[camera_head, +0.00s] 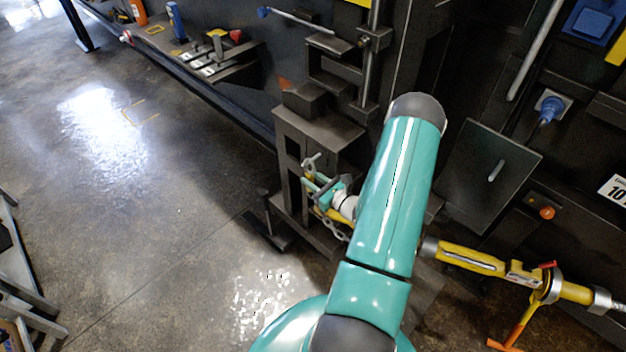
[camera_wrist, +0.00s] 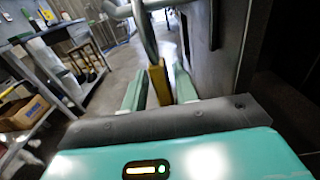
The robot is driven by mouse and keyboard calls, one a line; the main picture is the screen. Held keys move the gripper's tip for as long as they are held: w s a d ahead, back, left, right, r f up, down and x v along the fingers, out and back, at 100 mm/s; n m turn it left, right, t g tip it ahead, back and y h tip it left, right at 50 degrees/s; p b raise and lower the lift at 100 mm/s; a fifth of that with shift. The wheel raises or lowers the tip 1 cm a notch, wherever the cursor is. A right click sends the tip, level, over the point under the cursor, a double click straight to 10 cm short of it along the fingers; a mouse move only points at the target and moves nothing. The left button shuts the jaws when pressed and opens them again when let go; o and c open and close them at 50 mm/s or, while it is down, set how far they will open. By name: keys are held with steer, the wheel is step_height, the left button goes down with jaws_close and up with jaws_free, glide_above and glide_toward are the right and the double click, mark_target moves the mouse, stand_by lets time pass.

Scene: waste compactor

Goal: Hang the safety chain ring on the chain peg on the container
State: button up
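My gripper (camera_head: 322,188) is low beside the dark container frame, at the end of my teal arm. In the wrist view my gripper (camera_wrist: 160,92) has its two teal fingers on either side of a yellow tab (camera_wrist: 160,82). The grey safety chain ring (camera_wrist: 147,30) rises from this tab and runs past the top edge. The ring also shows small in the head view (camera_head: 311,162), just above the fingers. The chain (camera_head: 336,230) hangs below the gripper. I cannot make out the chain peg for sure.
The container's dark post and ledge (camera_head: 318,128) stand close behind my gripper. A yellow pipe with a valve (camera_head: 520,272) is at right. A dark panel (camera_head: 490,170) lies right of my arm. The concrete floor (camera_head: 130,190) at left is mostly clear.

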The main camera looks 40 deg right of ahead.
steer(key=shift+o, duration=1)
steer(key=s, duration=1.3)
steer(key=shift+s+d, duration=0.15)
steer(key=shift+s, duration=0.25)
steer(key=shift+r, duration=0.1)
